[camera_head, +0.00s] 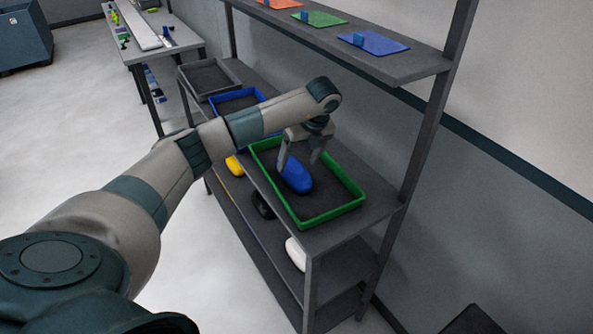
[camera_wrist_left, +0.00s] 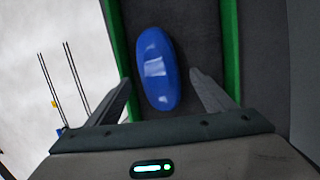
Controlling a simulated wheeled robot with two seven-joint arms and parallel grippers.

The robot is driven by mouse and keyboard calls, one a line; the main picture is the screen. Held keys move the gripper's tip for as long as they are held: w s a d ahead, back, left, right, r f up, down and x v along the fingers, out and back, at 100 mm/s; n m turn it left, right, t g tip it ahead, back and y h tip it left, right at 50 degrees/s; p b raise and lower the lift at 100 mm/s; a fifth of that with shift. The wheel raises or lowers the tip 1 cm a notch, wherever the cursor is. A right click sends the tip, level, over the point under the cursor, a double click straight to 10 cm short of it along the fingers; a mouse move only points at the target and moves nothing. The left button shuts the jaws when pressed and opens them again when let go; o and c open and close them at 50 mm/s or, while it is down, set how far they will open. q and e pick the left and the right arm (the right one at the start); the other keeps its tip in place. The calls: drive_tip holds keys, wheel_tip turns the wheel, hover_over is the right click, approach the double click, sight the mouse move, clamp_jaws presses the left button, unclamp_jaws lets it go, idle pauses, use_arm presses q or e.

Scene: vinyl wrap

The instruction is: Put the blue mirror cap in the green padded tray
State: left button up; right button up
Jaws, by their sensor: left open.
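The blue mirror cap (camera_head: 296,176) lies inside the green padded tray (camera_head: 333,214), toward its left side, on the dark padding. The tray sits on the middle shelf of a dark rack. My left gripper (camera_head: 301,162) is above the tray, pointing down over the cap, with its fingers apart. In the left wrist view the cap (camera_wrist_left: 157,69) shows between and beyond the open fingers (camera_wrist_left: 165,92), with the green tray walls (camera_wrist_left: 230,50) on both sides. No finger is seen gripping the cap. My right gripper is not in view.
A blue-rimmed tray (camera_head: 238,97) and a grey tray (camera_head: 209,78) stand farther back on the same shelf. Yellow (camera_head: 235,166), black (camera_head: 262,205) and white (camera_head: 296,253) caps lie on the shelf below. An upper shelf (camera_head: 385,69) with coloured mats overhangs behind. Rack posts stand at the corners.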

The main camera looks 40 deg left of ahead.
use_arm(q)
drive_tip(key=shift+b+v, duration=0.5)
drive_tip(key=shift+v, duration=1)
